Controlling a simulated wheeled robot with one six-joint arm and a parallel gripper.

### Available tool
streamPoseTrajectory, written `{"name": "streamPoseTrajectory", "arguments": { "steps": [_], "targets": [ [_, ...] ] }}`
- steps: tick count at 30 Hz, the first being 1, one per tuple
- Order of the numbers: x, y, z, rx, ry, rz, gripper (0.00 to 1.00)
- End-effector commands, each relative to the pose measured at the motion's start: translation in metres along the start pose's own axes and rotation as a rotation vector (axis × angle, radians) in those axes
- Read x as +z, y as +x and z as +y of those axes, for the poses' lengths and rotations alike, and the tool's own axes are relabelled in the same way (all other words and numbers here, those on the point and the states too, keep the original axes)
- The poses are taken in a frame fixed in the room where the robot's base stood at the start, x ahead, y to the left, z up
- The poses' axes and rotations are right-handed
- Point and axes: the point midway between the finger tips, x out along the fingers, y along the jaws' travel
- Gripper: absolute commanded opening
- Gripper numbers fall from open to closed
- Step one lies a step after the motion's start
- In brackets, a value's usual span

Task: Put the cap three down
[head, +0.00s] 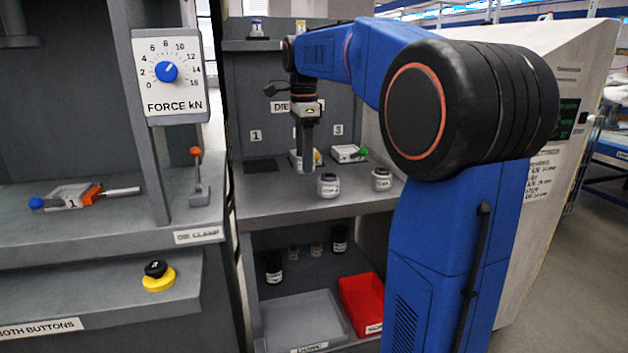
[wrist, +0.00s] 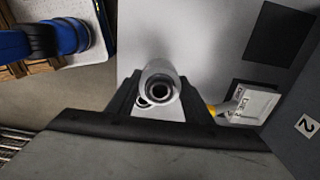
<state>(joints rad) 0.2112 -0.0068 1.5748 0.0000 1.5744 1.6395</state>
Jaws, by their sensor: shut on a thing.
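My gripper (head: 306,170) hangs from the arm above the grey bench, pointing down, with its fingers close together. In the wrist view my gripper (wrist: 159,104) is shut on a small round grey-white piece (wrist: 149,74) with a dark round hole in its end. No number shows on it, so I cannot tell whether it is cap three. In the head view the fingers hide it. Two small grey labelled jars, one (head: 328,185) just right of my gripper and one (head: 381,179) farther right, stand upright on the bench (head: 290,203).
The dark mat at place 1 (head: 267,166) is empty. Below are a grey tray (head: 303,312) and a red bin (head: 362,300).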

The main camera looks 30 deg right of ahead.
Motion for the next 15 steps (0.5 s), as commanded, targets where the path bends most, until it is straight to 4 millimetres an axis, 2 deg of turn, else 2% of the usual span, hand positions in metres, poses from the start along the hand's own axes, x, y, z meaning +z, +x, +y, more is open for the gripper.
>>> {"name": "streamPoseTrajectory", "arguments": {
  "steps": [3, 11, 15],
  "targets": [
    [0.0, 0.015, 0.001, 0.0, 0.0, 0.0, 0.15],
    [0.0, 0.032, 0.0, -0.001, 0.0, 0.0, 0.15],
    [0.0, 0.052, 0.0, 0.0, 0.0, 0.0, 0.15]
  ]
}}
